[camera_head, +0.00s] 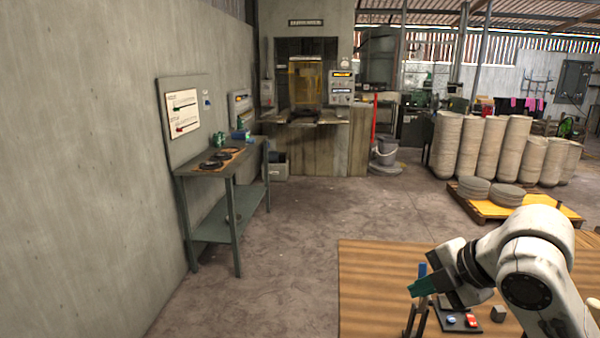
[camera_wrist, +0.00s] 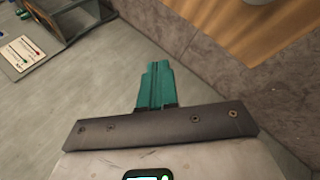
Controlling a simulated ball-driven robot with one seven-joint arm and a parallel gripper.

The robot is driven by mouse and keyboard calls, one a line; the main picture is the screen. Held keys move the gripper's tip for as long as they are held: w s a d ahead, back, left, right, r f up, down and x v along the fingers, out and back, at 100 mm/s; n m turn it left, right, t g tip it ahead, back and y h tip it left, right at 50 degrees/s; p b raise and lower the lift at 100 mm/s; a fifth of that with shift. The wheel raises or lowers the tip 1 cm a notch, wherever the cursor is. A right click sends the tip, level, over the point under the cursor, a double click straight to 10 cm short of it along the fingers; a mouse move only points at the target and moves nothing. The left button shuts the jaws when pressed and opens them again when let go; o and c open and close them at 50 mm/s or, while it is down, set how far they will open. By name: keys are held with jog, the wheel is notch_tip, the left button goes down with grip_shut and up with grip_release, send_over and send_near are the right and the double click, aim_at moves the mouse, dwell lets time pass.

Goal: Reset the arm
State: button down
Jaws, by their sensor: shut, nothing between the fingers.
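My gripper (camera_head: 418,288) is at the lower right in the head view, with its teal fingers pointing left above the wooden table (camera_head: 375,290). In the wrist view my gripper (camera_wrist: 155,70) shows its teal fingers together, with nothing between them. My white arm reaches in from the lower right corner. A dark panel with a blue and a red button (camera_head: 471,322) lies on the table under the arm. A small grey cube (camera_head: 498,313) sits beside it. A blue-topped upright piece (camera_head: 422,270) stands close by the fingers; I cannot tell whether they touch.
A grey-green workbench (camera_head: 225,165) with dark discs stands along the left wall. A pallet with stacked discs (camera_head: 490,195) and tall pale cylinder stacks (camera_head: 470,145) are at the right. A grey bucket (camera_head: 385,150) stands at the back. The floor (camera_head: 300,230) between is clear.

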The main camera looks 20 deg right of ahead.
jog(key=w+a+f+m+t+y, duration=0.1)
jog(key=w+a+f+m+y, duration=0.15)
jog(key=a+f+m, duration=0.4)
jog(key=s+a+f+m+g, duration=0.1)
jog(key=s+a+f+m, duration=0.45)
jog(key=a+f, duration=0.25)
jog(key=s+d+f+m+g+h, duration=0.2)
jog(key=s+f+m+g, duration=0.15)
jog(key=s+f, duration=0.6)
jog(key=s+d+f+m+g+h, duration=0.1)
jog(key=s+f+m+g+h, duration=0.4)
jog(key=s, duration=0.7)
notch_tip(320, 180, down, 11)
jog(key=n+t+y+b, duration=0.1)
jog(key=t+y+b, duration=0.1)
jog(key=b, duration=0.8)
jog(key=shift+w+n, duration=0.35)
jog(key=shift+w, duration=0.05)
jog(key=shift+y, duration=0.25)
